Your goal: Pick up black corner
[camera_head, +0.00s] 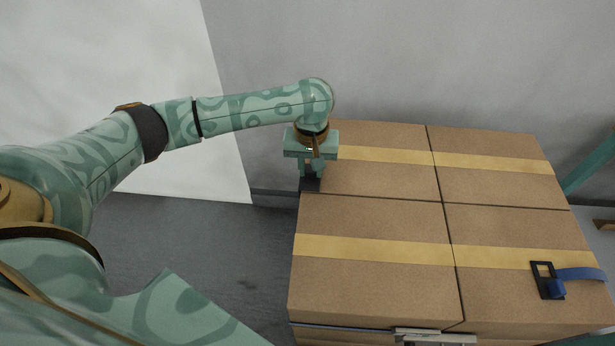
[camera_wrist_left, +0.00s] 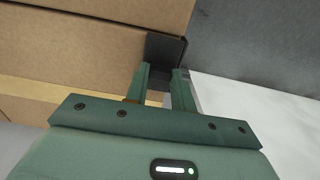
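The black corner (camera_head: 311,185) sits at the left edge of the stacked cardboard boxes, by the seam between the front and back boxes. In the left wrist view the black corner (camera_wrist_left: 165,50) shows as a dark angled piece against the box edge. My left gripper (camera_head: 311,172) points down right above it. In the left wrist view the left gripper (camera_wrist_left: 164,70) has its two fingers apart, one on each side of the lower part of the corner. Contact with the corner is not clear. My right gripper is not in view.
Cardboard boxes (camera_head: 375,222) with yellow tape form a flat top. A black buckle (camera_head: 541,281) with a blue strap (camera_head: 582,274) lies on the front right box. Grey floor (camera_head: 200,245) is open left of the boxes. A grey wall (camera_head: 400,60) stands behind.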

